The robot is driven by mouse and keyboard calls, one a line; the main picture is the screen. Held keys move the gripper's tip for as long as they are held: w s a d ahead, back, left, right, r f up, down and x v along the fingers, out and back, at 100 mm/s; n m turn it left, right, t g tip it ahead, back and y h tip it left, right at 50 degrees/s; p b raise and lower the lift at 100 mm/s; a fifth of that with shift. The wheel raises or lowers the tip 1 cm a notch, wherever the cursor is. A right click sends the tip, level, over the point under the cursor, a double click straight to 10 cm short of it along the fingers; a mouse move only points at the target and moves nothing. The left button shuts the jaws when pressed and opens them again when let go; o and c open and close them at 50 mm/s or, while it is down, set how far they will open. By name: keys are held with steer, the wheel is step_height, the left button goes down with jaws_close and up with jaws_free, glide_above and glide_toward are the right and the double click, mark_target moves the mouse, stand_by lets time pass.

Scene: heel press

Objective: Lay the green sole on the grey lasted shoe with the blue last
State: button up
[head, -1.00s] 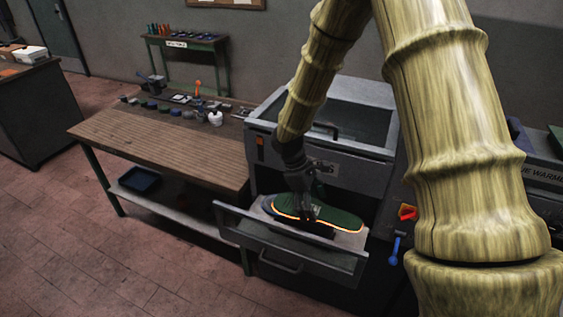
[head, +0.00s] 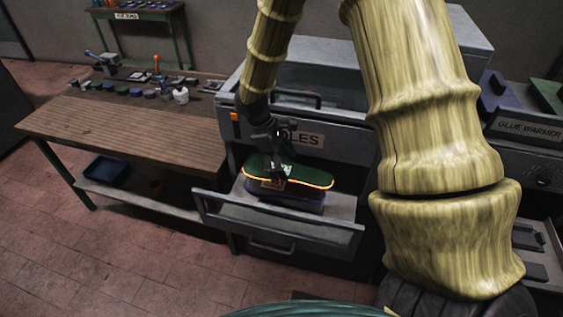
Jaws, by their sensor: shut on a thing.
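The green sole (head: 311,175), with a bright orange glowing edge, is in my gripper (head: 279,178). My gripper is shut on it from above, nearer its left end, and hides part of it. The sole lies about level, over the open drawer (head: 343,206) of a grey machine. A dark bluish block (head: 290,199) shows right below the sole; I cannot tell whether they touch. I cannot make out the grey lasted shoe with the blue last in this view.
The machine (head: 345,138) bears a partly hidden label ending in "OLES". A wooden bench (head: 130,130) with small tools and pots stands at left. A grey unit marked "GLUE WARMER" (head: 525,128) is at right. My arm hides much of the right middle.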

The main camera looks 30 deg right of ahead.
steer(key=b, duration=0.2)
glide_toward(283, 186)
steer(key=shift+s+d+f, duration=0.3)
steer(key=shift+d+f, duration=0.3)
steer(key=shift+d, duration=0.2)
steer(key=shift+s+f, duration=0.25)
steer(key=shift+s, duration=0.25)
steer(key=shift+s+f, duration=0.25)
steer(key=shift+s, duration=0.2)
steer(key=f, duration=0.1)
steer(key=w+f, duration=0.1)
steer(key=shift+w+f+b, duration=0.2)
steer(key=shift+f+b, duration=0.05)
steer(key=shift+b, duration=0.1)
steer(key=shift+s, duration=0.4)
steer(key=shift+w+f, duration=0.2)
steer(key=shift+s+r, duration=0.1)
steer(key=shift+f, duration=0.65)
